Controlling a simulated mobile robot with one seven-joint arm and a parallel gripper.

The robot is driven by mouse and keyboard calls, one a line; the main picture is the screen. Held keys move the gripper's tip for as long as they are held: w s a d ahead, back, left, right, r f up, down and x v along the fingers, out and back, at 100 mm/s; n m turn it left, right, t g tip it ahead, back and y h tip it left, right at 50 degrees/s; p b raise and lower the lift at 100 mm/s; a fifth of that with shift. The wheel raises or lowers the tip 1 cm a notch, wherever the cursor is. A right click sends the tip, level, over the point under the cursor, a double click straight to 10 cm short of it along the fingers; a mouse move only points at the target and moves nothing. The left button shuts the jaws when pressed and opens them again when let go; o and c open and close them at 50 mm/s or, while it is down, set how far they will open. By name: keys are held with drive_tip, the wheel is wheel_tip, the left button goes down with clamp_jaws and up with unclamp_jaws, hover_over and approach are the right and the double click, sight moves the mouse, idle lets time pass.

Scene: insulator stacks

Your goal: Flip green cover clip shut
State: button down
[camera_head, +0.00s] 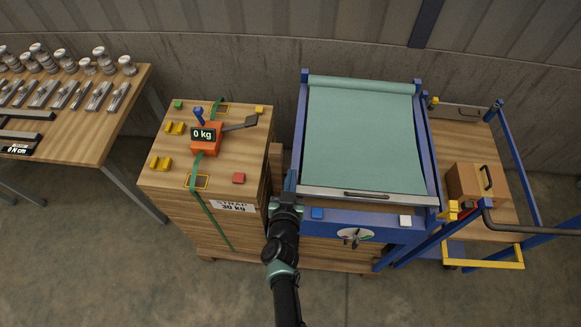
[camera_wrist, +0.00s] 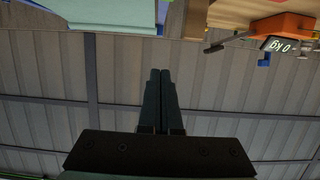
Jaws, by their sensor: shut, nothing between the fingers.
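The green cover (camera_head: 365,140) lies stretched over a blue frame (camera_head: 428,150), with a grey bar and dark handle (camera_head: 366,194) along its front edge. A yellow clip-like part (camera_head: 448,211) sits at the front right corner; I cannot tell if it is the cover clip or whether it is shut. My gripper (camera_head: 291,180) is at the front left corner of the frame, beside the cover. In the wrist view its two fingers (camera_wrist: 160,72) are together with nothing between them. The cover's edge (camera_wrist: 110,10) shows at upper left there, apart from the fingers.
A wooden crate (camera_head: 160,205) with an orange strap tensioner (camera_head: 207,138) and green strap stands to the left. A cart with a brown box (camera_head: 476,183) stands right.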

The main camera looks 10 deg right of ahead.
drive_tip(key=s+r+p, duration=0.1)
drive_tip(key=s+a+r+p, duration=0.1)
drive_tip(key=s+r, duration=0.1)
drive_tip(key=shift+s+r+p, duration=0.1)
drive_tip(key=shift+r+p, duration=0.05)
drive_tip(key=shift+p, duration=0.15)
idle(0.5)
